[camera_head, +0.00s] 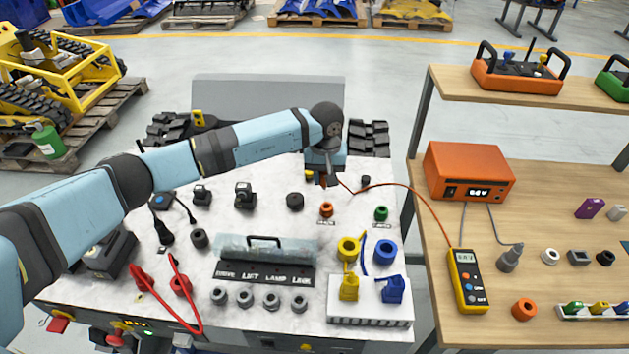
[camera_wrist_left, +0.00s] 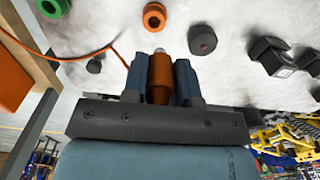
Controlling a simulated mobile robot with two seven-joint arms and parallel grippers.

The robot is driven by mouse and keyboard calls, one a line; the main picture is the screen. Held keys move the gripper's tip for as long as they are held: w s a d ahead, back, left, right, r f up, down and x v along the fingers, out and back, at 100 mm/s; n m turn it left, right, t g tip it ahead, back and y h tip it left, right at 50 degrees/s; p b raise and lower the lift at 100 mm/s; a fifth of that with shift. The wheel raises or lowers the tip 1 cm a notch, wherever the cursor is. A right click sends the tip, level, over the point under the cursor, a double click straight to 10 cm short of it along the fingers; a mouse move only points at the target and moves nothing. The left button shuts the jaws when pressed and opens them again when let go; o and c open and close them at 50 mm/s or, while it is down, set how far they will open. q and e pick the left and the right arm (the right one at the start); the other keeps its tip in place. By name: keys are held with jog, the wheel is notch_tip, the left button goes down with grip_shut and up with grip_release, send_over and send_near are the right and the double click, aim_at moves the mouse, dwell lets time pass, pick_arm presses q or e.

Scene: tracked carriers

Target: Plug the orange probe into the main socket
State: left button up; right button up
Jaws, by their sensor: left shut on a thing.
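My left gripper (camera_head: 324,172) is shut on the orange probe (camera_wrist_left: 160,80), which sits between the two fingers in the left wrist view with its pale tip showing beyond them. In the head view the gripper hides most of the probe. An orange ring-shaped socket (camera_head: 326,209) with a small label stands on the white worktop, in front of the gripper in the head view. It also shows in the left wrist view (camera_wrist_left: 154,15), apart from the probe tip. A green socket (camera_head: 381,213) with a label is to its right. The labels are too small to read. My right gripper is not in view.
An orange cable (camera_head: 400,186) runs from the probe to a yellow multimeter (camera_head: 467,280) on the wooden bench. Black round knobs (camera_head: 295,200) stand near the orange socket. A yellow ring (camera_head: 348,249) and a blue ring (camera_head: 386,251) are nearer the front.

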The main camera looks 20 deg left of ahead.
pick_arm(q)
jog(key=shift+w+d+f, duration=0.15)
jog(key=shift+w+d, duration=0.15)
jog(key=shift+w, duration=0.1)
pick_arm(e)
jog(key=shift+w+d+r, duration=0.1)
pick_arm(q)
jog(key=shift+s, duration=0.1)
jog(key=shift+f+b, duration=0.1)
jog(key=shift+b, duration=0.4)
notch_tip(320, 180, down, 4)
jog(key=b, duration=0.3)
jog(key=shift+f+b, duration=0.25)
jog(key=shift+b, duration=0.05)
jog(key=shift+f+b, duration=0.4)
jog(key=shift+f, duration=0.15)
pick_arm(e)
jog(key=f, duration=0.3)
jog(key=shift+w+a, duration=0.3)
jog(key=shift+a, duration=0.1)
